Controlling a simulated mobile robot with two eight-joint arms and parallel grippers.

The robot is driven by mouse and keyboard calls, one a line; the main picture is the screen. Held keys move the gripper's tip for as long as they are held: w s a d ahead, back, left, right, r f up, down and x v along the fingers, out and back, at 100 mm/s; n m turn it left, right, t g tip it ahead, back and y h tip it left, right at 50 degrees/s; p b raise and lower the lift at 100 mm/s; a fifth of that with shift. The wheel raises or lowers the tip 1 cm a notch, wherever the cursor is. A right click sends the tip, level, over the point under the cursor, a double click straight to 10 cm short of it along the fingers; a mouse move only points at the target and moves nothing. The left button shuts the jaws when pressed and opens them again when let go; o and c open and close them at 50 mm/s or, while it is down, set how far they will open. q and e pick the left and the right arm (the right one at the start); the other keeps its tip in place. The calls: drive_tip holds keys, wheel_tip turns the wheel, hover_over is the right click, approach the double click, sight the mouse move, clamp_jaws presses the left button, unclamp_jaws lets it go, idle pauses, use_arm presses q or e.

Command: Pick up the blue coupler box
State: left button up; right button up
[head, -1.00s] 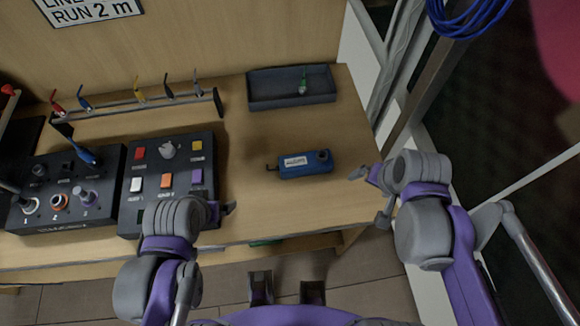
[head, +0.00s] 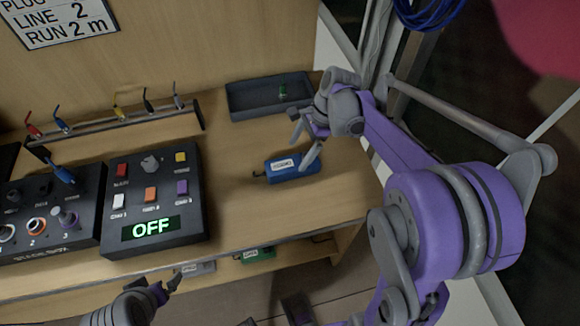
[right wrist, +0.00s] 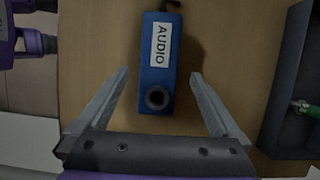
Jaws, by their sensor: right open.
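The blue coupler box (head: 285,169) lies on the wooden table, right of the control box with the lit OFF display. In the right wrist view the coupler box (right wrist: 156,85) shows a white AUDIO label and a dark round socket at its near end. My right gripper (head: 304,142) is open above the box's right part. In the right wrist view its two fingers (right wrist: 160,80) stand apart on either side of the box's near end, with nothing between them gripped. My left gripper (head: 165,290) is at the bottom of the head view, low in front of the table; its jaws are unclear.
A dark tray (head: 262,98) with a small green-tipped item stands behind the box. The control box (head: 185,228) is to the left, with a cable rack (head: 110,125) behind it. A shelf under the table holds a green box (head: 257,256). Table around the coupler box is clear.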

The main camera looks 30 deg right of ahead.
sight(294, 162)
drive_tip(key=shift+x, duration=3.05)
drive_tip(key=shift+s+d, duration=0.1)
drive_tip(key=shift+d, duration=0.05)
clamp_jaws()
